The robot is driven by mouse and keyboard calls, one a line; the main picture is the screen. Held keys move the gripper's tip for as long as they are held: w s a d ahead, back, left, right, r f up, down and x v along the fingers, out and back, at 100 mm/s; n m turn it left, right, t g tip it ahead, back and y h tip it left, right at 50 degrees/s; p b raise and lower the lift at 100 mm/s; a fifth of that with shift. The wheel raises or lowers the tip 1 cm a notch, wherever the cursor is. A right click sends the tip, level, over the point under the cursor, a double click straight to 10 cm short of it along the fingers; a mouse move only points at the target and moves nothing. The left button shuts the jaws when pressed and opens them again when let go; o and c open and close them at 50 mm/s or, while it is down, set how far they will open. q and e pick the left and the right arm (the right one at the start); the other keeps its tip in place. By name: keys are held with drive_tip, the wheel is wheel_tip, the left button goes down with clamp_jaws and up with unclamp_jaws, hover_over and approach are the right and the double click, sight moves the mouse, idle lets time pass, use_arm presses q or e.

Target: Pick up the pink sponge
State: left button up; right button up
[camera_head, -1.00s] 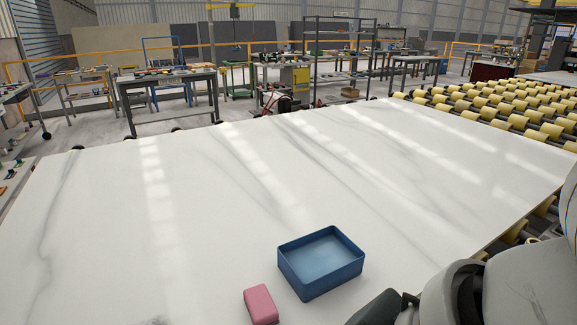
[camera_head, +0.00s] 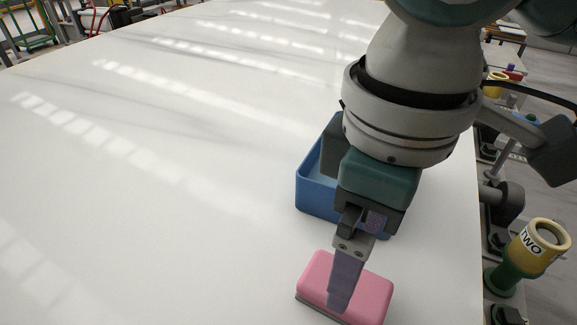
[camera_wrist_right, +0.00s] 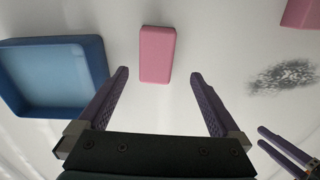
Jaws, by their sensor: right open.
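The pink sponge (camera_head: 374,297) lies flat on the white slab, in front of the blue tray, at the bottom of the head view. It also shows in the right wrist view (camera_wrist_right: 157,54). My right gripper (camera_head: 338,305) points down over the sponge in the head view, one purple finger covering part of it. In the right wrist view the right gripper (camera_wrist_right: 158,76) is open and empty, and the sponge lies ahead of the gap between its fingertips. Purple fingers at that view's lower right look like my left gripper (camera_wrist_right: 288,153); their opening is unclear.
The blue tray (camera_wrist_right: 97,65) stands beside the sponge, partly hidden by my right arm in the head view. A dark smudge (camera_wrist_right: 283,77) marks the slab, and another pink piece (camera_wrist_right: 301,14) shows at the corner. The slab (camera_head: 150,220) is clear to the left.

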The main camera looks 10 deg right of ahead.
sight(369, 303)
use_arm(q)
drive_tip(key=shift+s+d+f+b, duration=0.3)
drive_tip(key=shift+d+f, duration=0.15)
drive_tip(key=shift+f, duration=0.1)
use_arm(e)
drive_tip(key=f, duration=0.3)
drive_tip(key=shift+s+d+f, duration=0.2)
drive_tip(key=shift+d+f, duration=0.1)
drive_tip(key=shift+f, duration=0.05)
use_arm(q)
drive_tip(key=shift+w+f+b, duration=0.1)
drive_tip(key=shift+f+b, duration=0.65)
use_arm(e)
drive_tip(key=f, duration=0.2)
drive_tip(key=w+f, duration=0.1)
drive_tip(key=f, duration=0.1)
drive_tip(key=shift+a+f, duration=0.15)
drive_tip(key=shift+f, duration=0.55)
use_arm(q)
drive_tip(key=shift+a, duration=0.15)
use_arm(e)
drive_tip(key=c, duration=1.3)
drive_tip(key=shift+o, duration=0.2)
drive_tip(key=shift+r, duration=0.15)
